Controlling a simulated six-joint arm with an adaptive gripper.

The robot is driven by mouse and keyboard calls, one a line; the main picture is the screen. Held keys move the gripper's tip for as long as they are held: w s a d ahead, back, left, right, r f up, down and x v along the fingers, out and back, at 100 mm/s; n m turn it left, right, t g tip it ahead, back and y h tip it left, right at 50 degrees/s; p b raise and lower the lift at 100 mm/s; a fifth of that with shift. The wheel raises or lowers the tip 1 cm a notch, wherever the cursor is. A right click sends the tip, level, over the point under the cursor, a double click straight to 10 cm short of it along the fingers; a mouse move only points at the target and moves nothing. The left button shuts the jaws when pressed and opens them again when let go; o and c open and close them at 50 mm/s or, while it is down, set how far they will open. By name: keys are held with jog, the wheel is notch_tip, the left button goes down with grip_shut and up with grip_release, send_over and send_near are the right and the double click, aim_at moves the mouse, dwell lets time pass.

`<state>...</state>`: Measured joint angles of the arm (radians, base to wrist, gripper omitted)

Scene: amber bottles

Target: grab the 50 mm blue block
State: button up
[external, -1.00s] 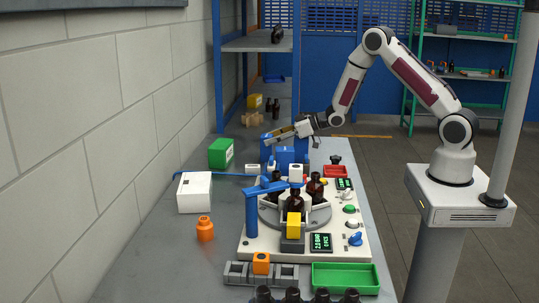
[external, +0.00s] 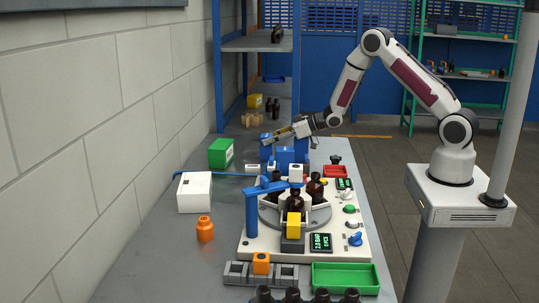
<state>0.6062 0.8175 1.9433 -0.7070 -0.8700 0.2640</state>
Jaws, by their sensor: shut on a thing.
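My gripper (external: 272,137) is at the far end of the bench, its fingers pointing left and slightly down. It is shut on a blue block (external: 265,142), which shows only as a small blue patch at the fingertips. The block is partly hidden by the fingers and is hard to separate from the blue fixture (external: 286,156) just below and to the right. I cannot tell whether the block still touches what is under it.
A white machine with a round carousel of amber bottles (external: 315,187) and a blue post (external: 251,213) stands in front of my gripper. A green box (external: 220,153) and a white box (external: 194,193) are on the left.

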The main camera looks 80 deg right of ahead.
jog(key=shift+r, duration=0.15)
jog(key=shift+r, duration=4.9)
